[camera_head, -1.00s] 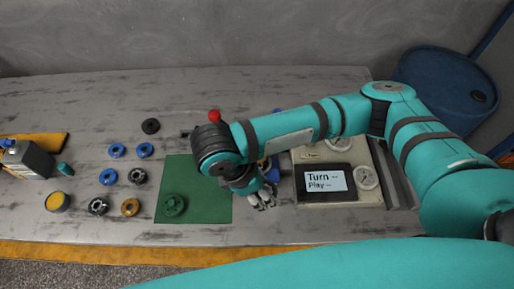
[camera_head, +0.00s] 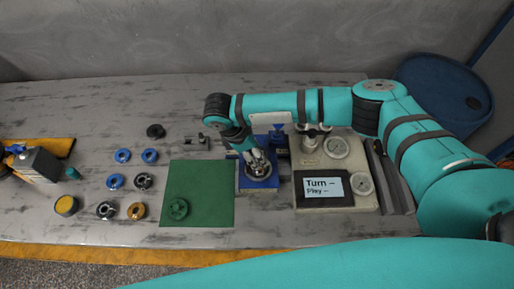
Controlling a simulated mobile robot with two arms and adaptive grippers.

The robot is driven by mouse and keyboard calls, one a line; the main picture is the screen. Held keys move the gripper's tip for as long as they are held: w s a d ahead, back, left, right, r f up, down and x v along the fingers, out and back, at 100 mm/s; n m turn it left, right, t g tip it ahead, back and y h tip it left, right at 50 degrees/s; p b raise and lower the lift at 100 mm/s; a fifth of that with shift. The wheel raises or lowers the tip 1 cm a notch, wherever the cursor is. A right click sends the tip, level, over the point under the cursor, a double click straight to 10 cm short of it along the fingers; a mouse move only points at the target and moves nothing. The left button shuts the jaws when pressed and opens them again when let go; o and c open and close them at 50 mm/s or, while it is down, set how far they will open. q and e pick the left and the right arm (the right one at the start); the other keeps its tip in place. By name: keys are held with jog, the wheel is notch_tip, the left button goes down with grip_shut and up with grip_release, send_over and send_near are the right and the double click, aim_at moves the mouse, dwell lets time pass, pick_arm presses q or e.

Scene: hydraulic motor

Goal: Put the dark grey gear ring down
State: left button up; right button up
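My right gripper (camera_head: 258,168) points down over the blue fixture (camera_head: 258,186) beside the green mat. A round grey part, which looks like the dark grey gear ring, shows at its fingertips, low over or on the fixture. The fingers and palm cover much of it. I cannot tell whether the fingers grip it or whether it touches the fixture. My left gripper is not in view.
A green gear part (camera_head: 178,208) lies on the green mat (camera_head: 210,208). Several blue, dark and orange rings lie left of the mat. The control box (camera_head: 338,160) with gauges and a display stands right of the fixture. Bare table lies behind the rings.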

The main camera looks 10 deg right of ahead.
jog(key=shift+s+f, duration=0.1)
jog(key=shift+f, duration=0.15)
jog(key=o, duration=1.5)
jog(key=shift+c, duration=0.2)
